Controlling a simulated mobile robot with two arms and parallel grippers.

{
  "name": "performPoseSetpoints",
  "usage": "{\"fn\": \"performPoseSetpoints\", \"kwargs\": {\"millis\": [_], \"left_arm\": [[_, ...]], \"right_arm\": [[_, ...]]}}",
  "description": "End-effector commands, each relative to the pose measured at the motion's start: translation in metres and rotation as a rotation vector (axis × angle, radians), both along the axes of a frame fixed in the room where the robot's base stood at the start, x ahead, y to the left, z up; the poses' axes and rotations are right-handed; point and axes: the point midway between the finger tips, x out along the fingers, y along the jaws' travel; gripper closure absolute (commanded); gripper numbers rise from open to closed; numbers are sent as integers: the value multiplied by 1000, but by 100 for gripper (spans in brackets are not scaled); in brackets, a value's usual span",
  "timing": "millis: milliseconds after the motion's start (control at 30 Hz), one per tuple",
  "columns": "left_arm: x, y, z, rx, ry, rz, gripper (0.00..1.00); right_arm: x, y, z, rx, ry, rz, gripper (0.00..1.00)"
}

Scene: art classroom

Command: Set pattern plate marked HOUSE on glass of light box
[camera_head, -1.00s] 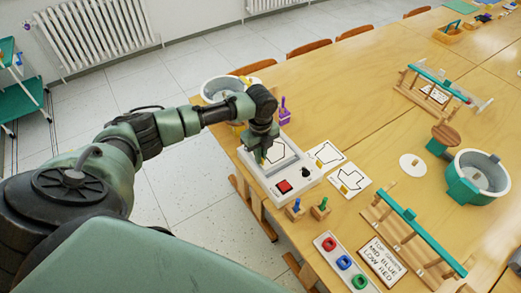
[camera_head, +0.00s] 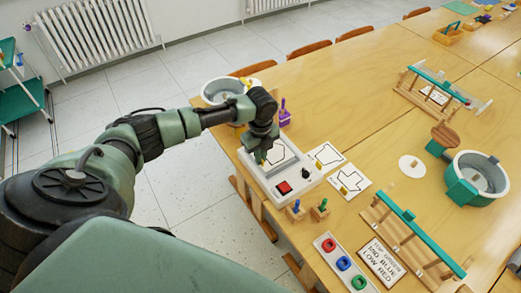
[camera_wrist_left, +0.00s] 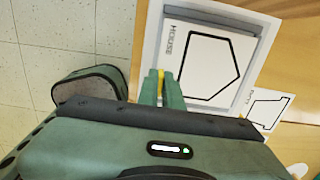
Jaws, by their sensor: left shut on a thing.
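The light box (camera_head: 302,180) is a white case with a red button and a dark knob, at the table's left edge. The white pattern plate marked HOUSE (camera_wrist_left: 212,65), with a black house outline, is over its grey-edged glass (camera_wrist_left: 255,24) in the left wrist view, slightly askew; I cannot tell whether it fully rests there. The plate also shows in the head view (camera_head: 279,152). My left gripper (camera_head: 262,158) is shut on the plate's yellow grip (camera_wrist_left: 160,82), which the fingers mostly hide. My right gripper is out of view.
Two other pattern plates (camera_head: 326,156) (camera_head: 350,181) lie right of the box. Small wooden blocks with pegs (camera_head: 320,209) and a tray of coloured rings (camera_head: 343,263) are in front. A round white tub (camera_head: 222,88) and purple holder (camera_head: 285,118) stand behind.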

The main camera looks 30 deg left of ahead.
Motion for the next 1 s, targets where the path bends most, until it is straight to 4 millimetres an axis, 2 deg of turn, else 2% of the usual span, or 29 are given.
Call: {"fn": "performPoseSetpoints", "kwargs": {"millis": [1000], "left_arm": [[0,-1,-12,-1,0,0,100]], "right_arm": [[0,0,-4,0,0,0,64]]}}
